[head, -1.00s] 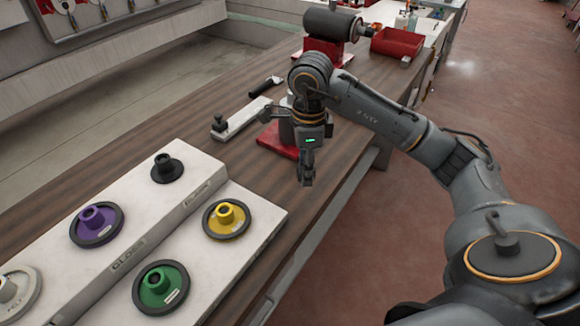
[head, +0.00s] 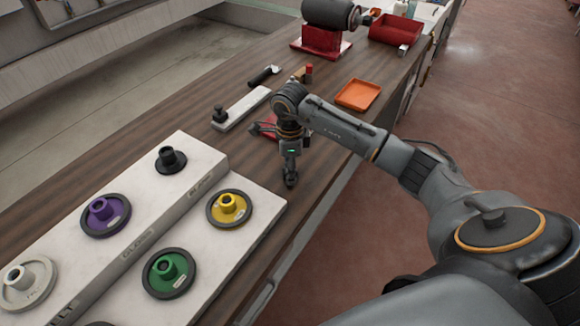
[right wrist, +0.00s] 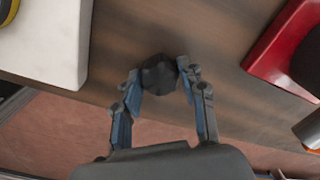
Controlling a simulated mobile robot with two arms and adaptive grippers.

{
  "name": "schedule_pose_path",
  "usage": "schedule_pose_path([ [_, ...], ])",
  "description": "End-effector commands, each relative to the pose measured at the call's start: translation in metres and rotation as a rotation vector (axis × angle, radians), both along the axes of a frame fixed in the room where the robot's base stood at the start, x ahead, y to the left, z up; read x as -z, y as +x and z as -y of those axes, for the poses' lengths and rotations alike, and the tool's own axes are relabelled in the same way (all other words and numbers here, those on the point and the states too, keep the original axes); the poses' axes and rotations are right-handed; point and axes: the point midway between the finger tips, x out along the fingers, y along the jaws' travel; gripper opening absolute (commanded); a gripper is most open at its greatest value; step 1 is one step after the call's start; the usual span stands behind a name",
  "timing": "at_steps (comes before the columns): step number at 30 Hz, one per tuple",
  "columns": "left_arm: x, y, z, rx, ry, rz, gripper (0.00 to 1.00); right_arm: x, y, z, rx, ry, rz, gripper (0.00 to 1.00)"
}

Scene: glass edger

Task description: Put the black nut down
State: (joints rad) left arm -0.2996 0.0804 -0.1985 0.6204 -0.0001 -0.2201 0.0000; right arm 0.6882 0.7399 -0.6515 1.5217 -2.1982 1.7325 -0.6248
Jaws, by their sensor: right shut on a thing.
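The black nut (right wrist: 158,74) is between the fingertips of my right gripper (right wrist: 160,72) in the right wrist view. The gripper is shut on it, over the brown wooden bench near its front edge. I cannot tell whether the nut touches the wood. In the head view my right gripper (head: 290,181) points down, to the right of the white board with coloured wheels; the nut is too small to make out there. My left gripper is not in view.
White boards (head: 262,238) hold yellow (head: 229,207), green (head: 168,273), purple (head: 105,215) and black (head: 170,159) wheels. A red base (head: 268,127) stands behind my gripper. An orange tray (head: 358,94) and a red bin (head: 396,29) lie further back. Bare wood surrounds the gripper.

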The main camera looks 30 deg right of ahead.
Motion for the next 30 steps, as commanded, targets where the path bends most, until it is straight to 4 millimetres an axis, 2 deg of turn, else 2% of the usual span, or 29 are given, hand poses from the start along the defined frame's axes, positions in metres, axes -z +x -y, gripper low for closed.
schedule_pose_path([
  [4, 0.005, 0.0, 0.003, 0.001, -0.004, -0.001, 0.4, 0.004, 0.0, 0.0, 0.0, 0.0, 0.001, 0.04],
  [5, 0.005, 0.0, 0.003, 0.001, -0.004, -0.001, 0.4, 0.004, 0.0, 0.0, 0.0, 0.0, 0.001, 0.43],
  [8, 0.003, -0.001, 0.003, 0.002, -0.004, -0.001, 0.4, 0.003, 0.0, 0.0, 0.0, 0.001, 0.0, 0.64],
  [17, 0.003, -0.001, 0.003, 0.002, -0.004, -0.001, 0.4, 0.002, 0.0, 0.0, 0.0, 0.0, 0.0, 0.64],
  [21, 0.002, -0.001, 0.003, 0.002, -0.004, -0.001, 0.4, -0.004, 0.001, 0.0, 0.0, 0.0, 0.002, 0.64],
  [26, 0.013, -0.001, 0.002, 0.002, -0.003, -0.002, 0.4, -0.031, 0.002, 0.001, 0.0, -0.001, 0.006, 0.64],
  [30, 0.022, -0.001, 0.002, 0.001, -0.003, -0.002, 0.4, -0.063, 0.002, 0.001, 0.001, 0.0, 0.007, 0.64],
])
